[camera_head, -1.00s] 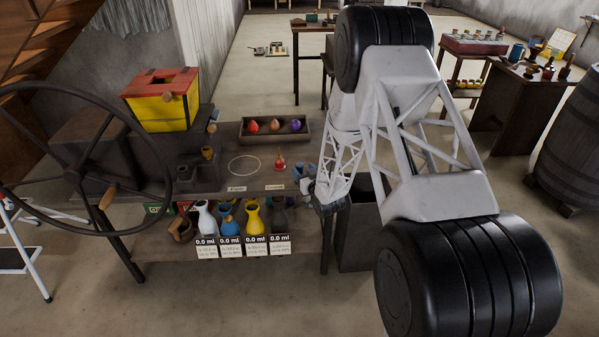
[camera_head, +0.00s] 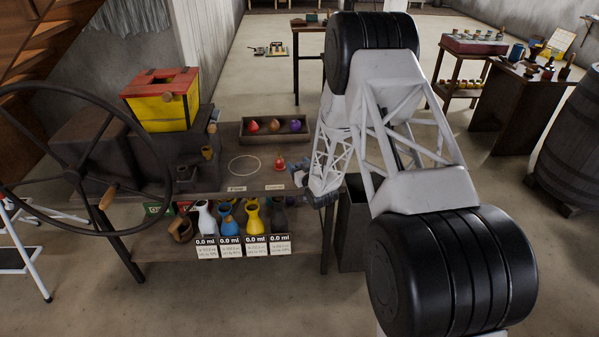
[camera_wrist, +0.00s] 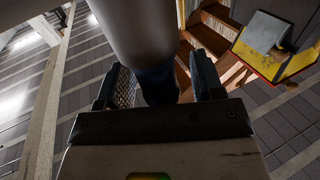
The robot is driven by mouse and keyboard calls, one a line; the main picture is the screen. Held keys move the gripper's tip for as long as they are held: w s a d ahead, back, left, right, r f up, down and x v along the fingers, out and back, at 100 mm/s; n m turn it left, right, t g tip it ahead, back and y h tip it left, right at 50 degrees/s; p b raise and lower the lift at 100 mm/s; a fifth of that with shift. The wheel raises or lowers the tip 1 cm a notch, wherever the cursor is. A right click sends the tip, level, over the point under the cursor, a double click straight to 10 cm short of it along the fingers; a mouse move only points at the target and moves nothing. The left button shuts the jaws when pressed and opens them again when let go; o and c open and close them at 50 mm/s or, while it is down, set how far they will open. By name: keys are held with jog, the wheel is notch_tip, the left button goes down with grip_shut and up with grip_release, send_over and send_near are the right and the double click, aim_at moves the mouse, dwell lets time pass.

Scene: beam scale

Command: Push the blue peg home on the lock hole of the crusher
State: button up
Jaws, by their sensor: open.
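The crusher (camera_head: 92,145) is a dark machine at the left end of the bench, with a large hand wheel in front. A small blue piece (camera_head: 214,115), apparently the blue peg, shows at its right side by the yellow box; its seating and the lock hole are too small to make out. My gripper (camera_head: 298,170) is at the bench's right end, right of the blue piece and apart from it. In the wrist view its two fingers (camera_wrist: 162,82) stand open, with a dark blue shape between them that I cannot identify. A large grey cylinder hides part of that view.
A yellow box with a red top (camera_head: 162,100) stands on the crusher; it also shows in the wrist view (camera_wrist: 272,50). A tray (camera_head: 258,139) holds coloured pieces behind a white ring. A small red-based flask (camera_head: 280,163) stands near my gripper. Several vases stand on the lower shelf.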

jog(key=shift+w+a, duration=0.2)
jog(key=shift+w, duration=0.25)
jog(key=shift+c, duration=0.2)
jog(key=c, duration=0.9)
